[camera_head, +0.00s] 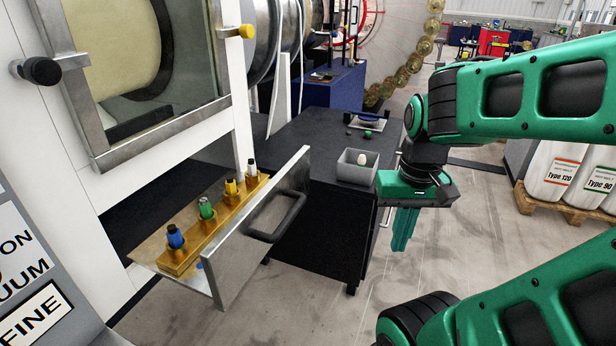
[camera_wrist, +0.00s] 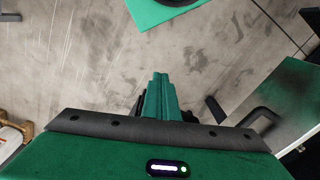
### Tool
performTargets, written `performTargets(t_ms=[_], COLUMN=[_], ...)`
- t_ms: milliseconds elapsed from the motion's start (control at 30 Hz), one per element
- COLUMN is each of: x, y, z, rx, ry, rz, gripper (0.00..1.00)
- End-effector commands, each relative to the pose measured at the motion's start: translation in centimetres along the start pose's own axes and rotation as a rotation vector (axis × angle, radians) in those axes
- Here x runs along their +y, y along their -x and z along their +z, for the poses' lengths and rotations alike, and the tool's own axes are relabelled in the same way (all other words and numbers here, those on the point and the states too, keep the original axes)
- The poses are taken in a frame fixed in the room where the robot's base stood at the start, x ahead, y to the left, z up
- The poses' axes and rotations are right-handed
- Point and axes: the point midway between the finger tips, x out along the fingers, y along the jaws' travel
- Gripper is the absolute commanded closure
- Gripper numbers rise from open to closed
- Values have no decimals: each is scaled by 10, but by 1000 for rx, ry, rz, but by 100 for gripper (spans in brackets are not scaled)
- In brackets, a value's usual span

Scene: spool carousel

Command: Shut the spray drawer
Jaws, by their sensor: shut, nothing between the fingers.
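The spray drawer (camera_head: 262,232) stands pulled out of the white cabinet in the head view. It has a flat metal front with a dark bar handle (camera_head: 285,218). Inside it a brass-coloured rack (camera_head: 192,252) holds several small bottles with blue, green, yellow and white parts. My gripper (camera_head: 402,232) is shut and empty, pointing down to the right of the drawer front and apart from it. In the wrist view the gripper (camera_wrist: 160,85) shows its fingers together, and the drawer front (camera_wrist: 283,105) with its handle lies at the right edge.
A dark cart (camera_head: 310,140) stands behind the drawer, carrying a grey bin (camera_head: 356,167) with a pale egg-shaped object. A pallet (camera_head: 560,207) with white bags stands at the far right. The floor in front of the drawer is clear.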

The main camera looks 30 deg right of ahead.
Motion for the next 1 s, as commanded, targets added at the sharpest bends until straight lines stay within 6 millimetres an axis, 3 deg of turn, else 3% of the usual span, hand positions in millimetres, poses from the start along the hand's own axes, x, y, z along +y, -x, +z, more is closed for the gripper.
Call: performTargets(t_ms=[167, 300, 400, 500, 733, 1000], x=[-28, -62, -85, -102, -117, -126], y=[-1, 2, 6, 10, 10, -19], z=[-77, -153, -197, -228, -255, -272], rx=[156, 310, 395, 453, 496, 494], ry=[-53, -127, -178, -220, -256, -258], rz=[-51, -156, -242, -315, -382, -379], gripper=[100, 100, 100, 100, 100, 100])
